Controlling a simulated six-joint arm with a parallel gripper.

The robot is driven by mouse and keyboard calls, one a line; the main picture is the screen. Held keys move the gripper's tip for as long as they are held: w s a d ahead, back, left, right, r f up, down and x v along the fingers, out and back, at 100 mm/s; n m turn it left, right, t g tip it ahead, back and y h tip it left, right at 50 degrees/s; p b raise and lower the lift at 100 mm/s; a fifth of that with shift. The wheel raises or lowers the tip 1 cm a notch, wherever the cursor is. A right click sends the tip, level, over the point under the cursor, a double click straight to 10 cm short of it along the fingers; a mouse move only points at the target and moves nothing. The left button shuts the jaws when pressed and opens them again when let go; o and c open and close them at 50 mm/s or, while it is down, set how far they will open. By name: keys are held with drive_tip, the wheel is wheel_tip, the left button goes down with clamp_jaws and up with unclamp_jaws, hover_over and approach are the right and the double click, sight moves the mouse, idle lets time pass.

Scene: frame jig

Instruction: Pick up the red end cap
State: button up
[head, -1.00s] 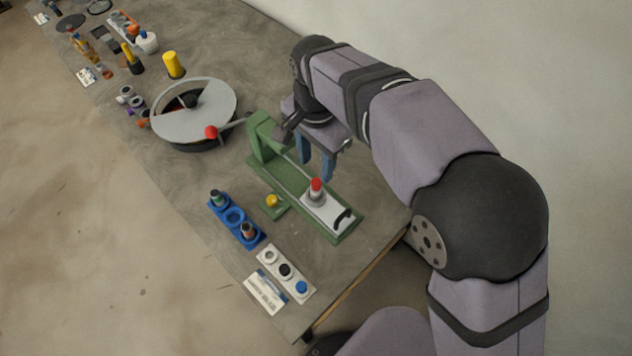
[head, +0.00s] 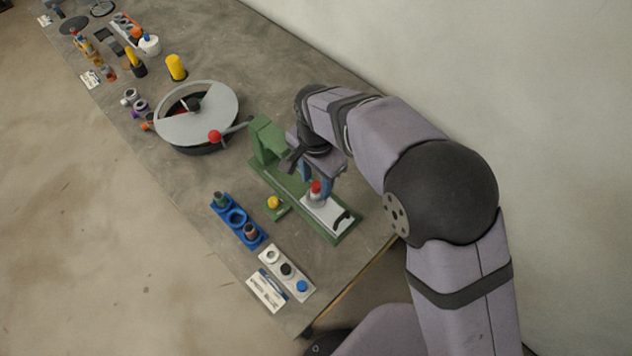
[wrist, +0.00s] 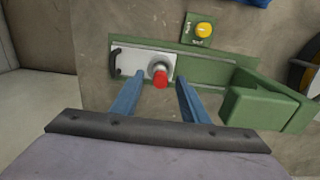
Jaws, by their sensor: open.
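The red end cap (head: 315,187) sits on top of a grey cylindrical part (head: 314,198) on the white plate of the green jig (head: 345,236). In the wrist view the red end cap (wrist: 160,79) lies between and a little beyond the tips of my gripper's two blue fingers. My gripper (wrist: 157,86) is open and empty. In the head view my gripper (head: 317,184) is over the jig, close to the cap, and the cap partly overlaps the fingers. I cannot tell whether a finger touches the cap.
A green upright block (head: 266,137) stands at the jig's far end. A yellow button (head: 273,202) sits beside the jig. A blue holder (head: 237,217) and a white tray (head: 271,257) are to the left. A round grey turntable (head: 212,105) stands further back.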

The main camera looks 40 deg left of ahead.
sight(316, 184)
drive_tip(key=shift+f, duration=0.15)
clamp_jaws()
wheel_tip(316, 184, up, 12)
idle(1.3)
drive_tip(key=shift+s+a, duration=0.1)
